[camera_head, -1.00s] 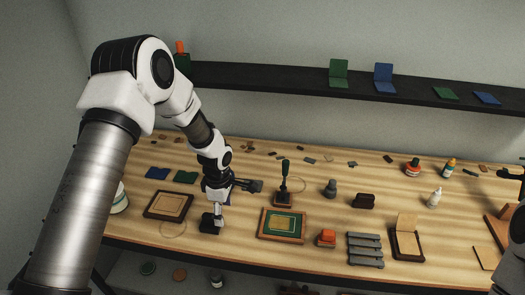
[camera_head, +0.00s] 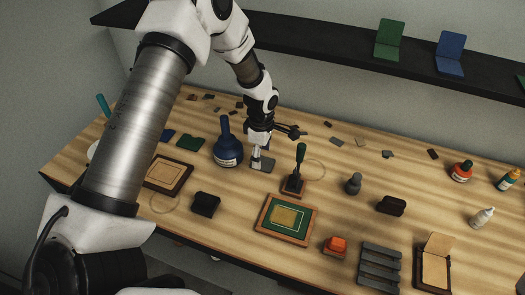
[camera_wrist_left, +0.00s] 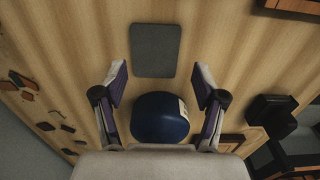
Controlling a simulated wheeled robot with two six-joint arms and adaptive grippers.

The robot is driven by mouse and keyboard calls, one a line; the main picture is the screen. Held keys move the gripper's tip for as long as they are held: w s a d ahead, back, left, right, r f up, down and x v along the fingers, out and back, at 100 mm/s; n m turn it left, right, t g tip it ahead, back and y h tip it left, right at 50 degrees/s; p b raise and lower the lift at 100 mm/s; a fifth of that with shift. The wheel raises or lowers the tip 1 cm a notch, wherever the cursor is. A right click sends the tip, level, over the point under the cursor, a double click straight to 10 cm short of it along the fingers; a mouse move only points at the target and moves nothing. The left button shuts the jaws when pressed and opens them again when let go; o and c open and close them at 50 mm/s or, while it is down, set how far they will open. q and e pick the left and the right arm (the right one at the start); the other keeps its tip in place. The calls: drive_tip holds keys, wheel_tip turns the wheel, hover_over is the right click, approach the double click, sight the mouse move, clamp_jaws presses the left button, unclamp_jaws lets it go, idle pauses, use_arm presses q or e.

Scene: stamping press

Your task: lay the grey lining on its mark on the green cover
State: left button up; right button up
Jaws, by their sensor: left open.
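The grey lining (camera_head: 267,166) lies flat on the table, in the head view partly behind a finger of my left gripper (camera_head: 277,147). In the left wrist view the whole lining (camera_wrist_left: 154,50) shows as a grey rounded rectangle beyond the fingertips. My left gripper (camera_wrist_left: 160,85) is open and empty, above the table with the lining ahead of its fingers. The green cover (camera_head: 270,223) lies in a brown wooden frame, front centre; a gold-tan panel and a pale outline show on it. My right gripper is out of view.
A blue bottle (camera_head: 226,150) stands close beside my left gripper; it also shows low between the fingers in the left wrist view (camera_wrist_left: 160,117). A green-handled stamp (camera_head: 299,170) stands between lining and cover.

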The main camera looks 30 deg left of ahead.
sight(264, 162)
use_arm(q)
drive_tip(key=f+b, duration=0.1)
drive_tip(key=f, duration=0.1)
drive_tip(key=w+f+b, duration=0.1)
drive_tip(key=f, duration=0.1)
drive_tip(key=shift+w+f, duration=0.1)
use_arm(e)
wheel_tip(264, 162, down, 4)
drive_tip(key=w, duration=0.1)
use_arm(q)
drive_tip(key=shift+r+p, duration=0.3)
drive_tip(key=shift+r, duration=0.25)
drive_tip(key=c, duration=0.6)
drive_tip(key=shift+s+r, duration=0.15)
drive_tip(key=shift+s, duration=0.1)
drive_tip(key=shift+c, duration=0.7)
drive_tip(key=shift+s+r, duration=0.2)
drive_tip(key=shift+w+r+p, duration=0.25)
drive_tip(key=shift+r+p, duration=0.1)
drive_tip(key=shift+p, duration=0.25)
drive_tip(key=shift+r+p, duration=0.3)
drive_tip(key=shift+r, duration=0.05)
wheel_tip(264, 162, up, 2)
drive_tip(key=shift+s+p, duration=0.15)
drive_tip(key=shift+p, duration=0.65)
drive_tip(key=shift+r+p, duration=0.65)
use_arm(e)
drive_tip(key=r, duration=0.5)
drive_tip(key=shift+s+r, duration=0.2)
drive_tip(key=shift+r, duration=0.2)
